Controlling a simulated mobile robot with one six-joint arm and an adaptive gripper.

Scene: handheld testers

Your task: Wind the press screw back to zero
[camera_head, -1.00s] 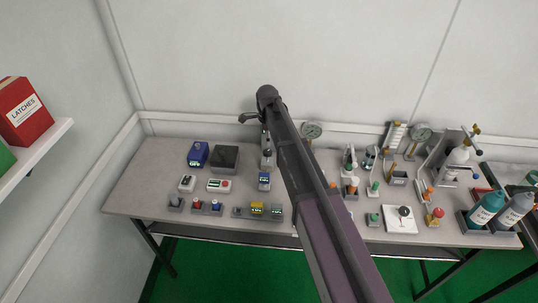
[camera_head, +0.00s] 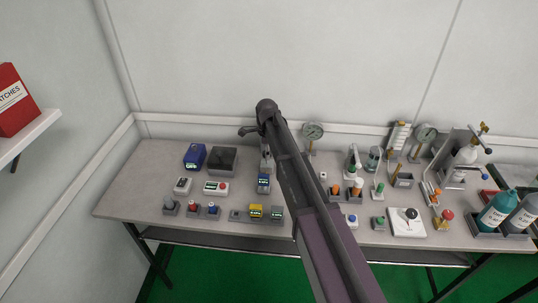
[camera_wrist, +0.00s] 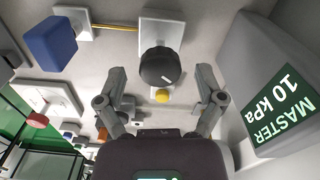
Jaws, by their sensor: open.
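In the wrist view a round black knob (camera_wrist: 160,66) with a pale mark on its rim stands on a white base plate (camera_wrist: 165,25). It looks like the press screw, but no scale on it is readable. My gripper (camera_wrist: 161,76) is open. Its two grey fingers show on either side of the knob, apart from it; the depth between them is unclear. A yellow round part (camera_wrist: 162,96) shows just below the knob.
A grey block (camera_wrist: 245,60) with a green "MASTER 10 kPa" label is close at the right. A blue box (camera_wrist: 50,42) and red knob (camera_wrist: 38,120) lie left. In the head view, testers crowd the table (camera_head: 130,195); gauges (camera_head: 313,131) and bottles (camera_head: 492,215) stand right.

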